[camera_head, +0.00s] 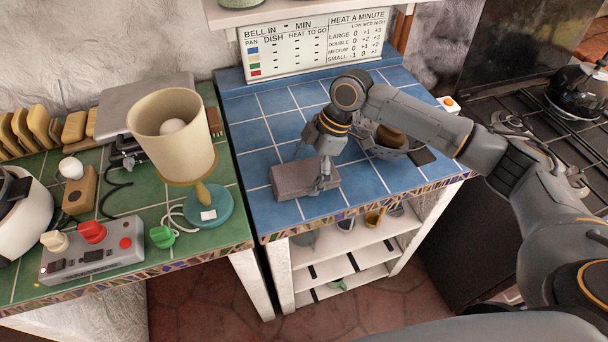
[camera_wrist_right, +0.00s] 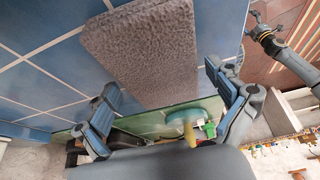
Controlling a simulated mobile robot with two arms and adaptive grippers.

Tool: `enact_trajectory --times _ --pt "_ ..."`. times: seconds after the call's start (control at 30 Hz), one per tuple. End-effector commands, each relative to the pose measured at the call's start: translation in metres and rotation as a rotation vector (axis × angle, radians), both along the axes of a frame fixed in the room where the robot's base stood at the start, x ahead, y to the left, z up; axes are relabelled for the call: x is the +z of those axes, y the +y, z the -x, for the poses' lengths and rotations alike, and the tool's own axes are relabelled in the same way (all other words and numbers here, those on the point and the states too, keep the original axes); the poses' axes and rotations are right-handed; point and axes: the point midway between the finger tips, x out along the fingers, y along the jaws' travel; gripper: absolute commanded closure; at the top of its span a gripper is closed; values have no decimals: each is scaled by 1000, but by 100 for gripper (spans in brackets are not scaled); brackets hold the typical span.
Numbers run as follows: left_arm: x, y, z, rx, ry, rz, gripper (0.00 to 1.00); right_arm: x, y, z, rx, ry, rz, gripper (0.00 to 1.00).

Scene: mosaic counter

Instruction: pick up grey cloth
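The grey cloth (camera_head: 292,182) is a folded, flat, block-like bundle lying on the blue tiled counter near its front edge. It also shows, with its fuzzy texture, in the wrist view (camera_wrist_right: 145,45). My right gripper (camera_head: 314,168) is over the right part of the cloth, pointing down, and partly hides it. In the wrist view its two fingers (camera_wrist_right: 168,100) are wide apart with nothing gripped between them. Whether a fingertip touches the cloth I cannot tell. My left gripper (camera_wrist_right: 259,28) shows small at the upper right of the wrist view; its fingers are unclear there.
A bowl (camera_head: 385,150) with brown contents and a dark flat item (camera_head: 422,156) sit right of the cloth, behind my arm. A lamp (camera_head: 172,130) and a control box (camera_head: 92,252) stand on the green counter. A stove (camera_head: 540,110) is right. Blue tiles behind the cloth are clear.

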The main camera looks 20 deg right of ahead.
Motion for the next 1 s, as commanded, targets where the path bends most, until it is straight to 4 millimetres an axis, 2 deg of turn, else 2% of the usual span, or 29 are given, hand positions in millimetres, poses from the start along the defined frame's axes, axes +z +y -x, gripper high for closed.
enact_trajectory --times 0.03,0.17,0.2,0.47,0.67,0.8,1.0 --pt "0 0 1 0 1 0 20 0 0 0 0 0 0 24" --pt "0 0 1 1 1 0 20 0 0 0 0 0 0 51" --pt "0 0 1 1 1 0 20 0 0 0 0 0 0 52" --pt "-1 0 0 1 1 0 20 1 0 0 0 1 1 52" --pt "-6 0 0 2 0 0 20 12 0 -1 1 -4 -1 53" --pt "-13 -1 -1 2 -1 1 20 33 0 0 1 -6 -2 53" --pt "-18 -2 -3 2 -4 2 20 78 -6 39 3 -7 1 53"
